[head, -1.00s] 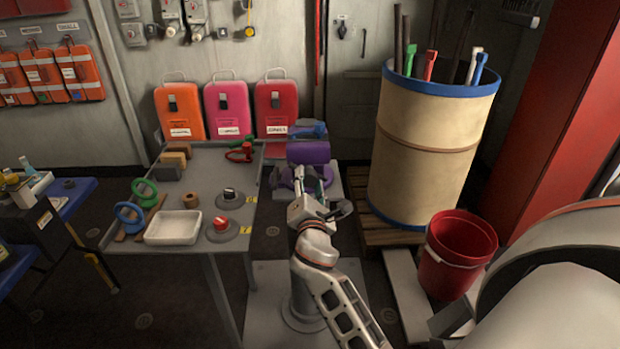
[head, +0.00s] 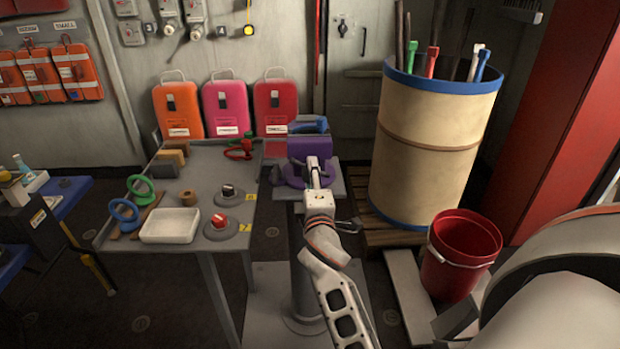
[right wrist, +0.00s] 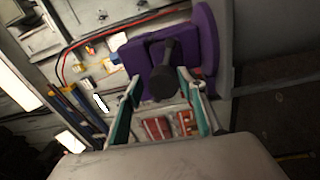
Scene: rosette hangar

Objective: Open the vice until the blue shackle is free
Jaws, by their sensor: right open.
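The purple vice (head: 308,147) stands on a grey stand right of the table. The blue shackle (head: 309,126) shows at the vice's top, behind its front jaw; how tightly it is gripped cannot be seen. My right gripper (head: 315,172) is in front of the vice. In the right wrist view, the purple vice (right wrist: 158,52) is close ahead, with its dark handle (right wrist: 165,80) pointing toward me. My open right gripper (right wrist: 163,88) has one teal-padded finger on each side of the handle's end, with gaps visible. My left gripper is not in view.
The grey table (head: 185,255) at left holds a white tray (head: 170,225), two rotary knobs and a red shackle (head: 238,152). A tan barrel (head: 432,150) on a pallet and a red bucket (head: 460,255) stand to the right.

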